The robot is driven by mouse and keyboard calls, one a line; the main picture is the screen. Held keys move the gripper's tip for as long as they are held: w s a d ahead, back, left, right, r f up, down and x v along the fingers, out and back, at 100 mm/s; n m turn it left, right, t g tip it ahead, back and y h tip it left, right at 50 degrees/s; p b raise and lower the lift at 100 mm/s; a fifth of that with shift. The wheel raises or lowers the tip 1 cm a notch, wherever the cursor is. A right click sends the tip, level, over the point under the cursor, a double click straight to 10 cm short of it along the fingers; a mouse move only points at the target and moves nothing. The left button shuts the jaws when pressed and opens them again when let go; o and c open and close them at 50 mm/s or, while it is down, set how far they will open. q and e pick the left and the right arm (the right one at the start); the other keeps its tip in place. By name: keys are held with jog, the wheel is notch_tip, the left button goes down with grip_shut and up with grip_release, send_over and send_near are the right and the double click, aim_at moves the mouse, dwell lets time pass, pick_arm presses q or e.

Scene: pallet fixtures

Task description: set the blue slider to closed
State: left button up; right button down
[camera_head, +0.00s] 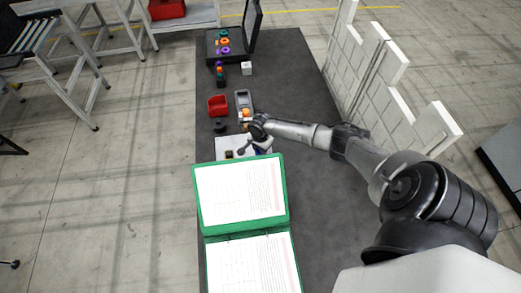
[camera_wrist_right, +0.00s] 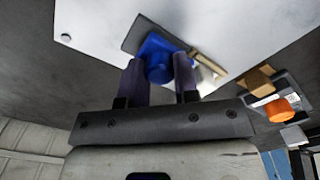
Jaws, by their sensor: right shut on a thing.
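The blue slider (camera_wrist_right: 156,48) sits on a dark track on a white panel (camera_wrist_right: 240,30) in the wrist view. My right gripper (camera_wrist_right: 161,72) has its two fingers on either side of the blue slider and is shut on it. In the head view the white panel (camera_head: 226,142) lies on the dark table, just beyond the green binder. My right gripper (camera_head: 250,147) is over the panel's right part and hides most of the slider there. My left gripper is not in view.
An open green binder (camera_head: 283,190) lies in front of the panel. A red bin (camera_head: 218,105) and a grey device (camera_head: 243,97) stand beyond it. An open black case (camera_head: 212,54) is at the far end. The table's right side (camera_head: 285,85) is clear beyond my arm.

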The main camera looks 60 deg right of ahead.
jog(key=shift+w+d, duration=0.25)
jog(key=shift+d, duration=0.05)
jog(key=shift+f, duration=0.1)
jog(key=shift+d, duration=0.1)
jog(key=c, duration=0.9)
grip_release()
jog(key=shift+o, duration=0.2)
